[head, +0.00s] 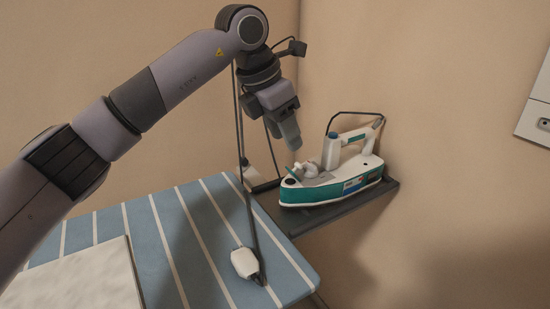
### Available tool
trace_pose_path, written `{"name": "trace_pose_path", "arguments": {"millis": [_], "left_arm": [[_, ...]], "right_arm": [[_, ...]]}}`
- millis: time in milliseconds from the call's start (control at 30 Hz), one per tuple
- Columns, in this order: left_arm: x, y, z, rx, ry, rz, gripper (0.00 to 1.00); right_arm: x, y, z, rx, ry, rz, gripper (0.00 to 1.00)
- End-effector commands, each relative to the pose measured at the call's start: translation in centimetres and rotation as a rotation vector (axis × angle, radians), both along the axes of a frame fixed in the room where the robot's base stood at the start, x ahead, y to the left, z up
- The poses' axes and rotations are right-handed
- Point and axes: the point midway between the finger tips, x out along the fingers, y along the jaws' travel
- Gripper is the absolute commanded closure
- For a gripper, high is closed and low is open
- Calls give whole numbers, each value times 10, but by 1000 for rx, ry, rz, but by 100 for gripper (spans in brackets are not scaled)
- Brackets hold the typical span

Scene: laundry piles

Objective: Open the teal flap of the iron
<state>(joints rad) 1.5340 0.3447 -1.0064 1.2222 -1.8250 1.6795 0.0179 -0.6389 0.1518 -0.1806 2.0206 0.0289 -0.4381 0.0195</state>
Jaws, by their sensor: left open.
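The white and teal iron (352,188) stands on a dark grey rest at the end of the ironing board, its narrow end to the left. Its handle rises at the right, and a teal band runs around its base. A small teal piece (293,174) shows near the narrow end; I cannot tell for certain whether it is the flap, or if it is open. My left gripper (290,136) is open, pointing down, just above and left of the iron's narrow end. It appears apart from the iron. My right gripper is not in view.
The blue-and-white striped ironing board (180,235) fills the lower left. A pale folded cloth (75,275) and a white oval piece (245,263) on a dark cord lie on it. Walls stand close behind the iron, with a white panel (537,110) at right.

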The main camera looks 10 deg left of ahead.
Motion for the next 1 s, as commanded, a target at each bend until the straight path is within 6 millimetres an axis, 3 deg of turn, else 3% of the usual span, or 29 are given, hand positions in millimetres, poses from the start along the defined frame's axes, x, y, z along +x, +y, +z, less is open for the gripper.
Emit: {"name": "trace_pose_path", "arguments": {"millis": [400,800,933,1000], "left_arm": [[15,-16,-55,-1,4,-2,56],[18,-18,-63,-1,1,-1,56],[18,-18,-63,-2,2,-1,98],[18,-18,-63,-2,2,-1,100]], "right_arm": [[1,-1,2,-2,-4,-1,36],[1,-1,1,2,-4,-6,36],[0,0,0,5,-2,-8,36],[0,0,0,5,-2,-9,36]]}}
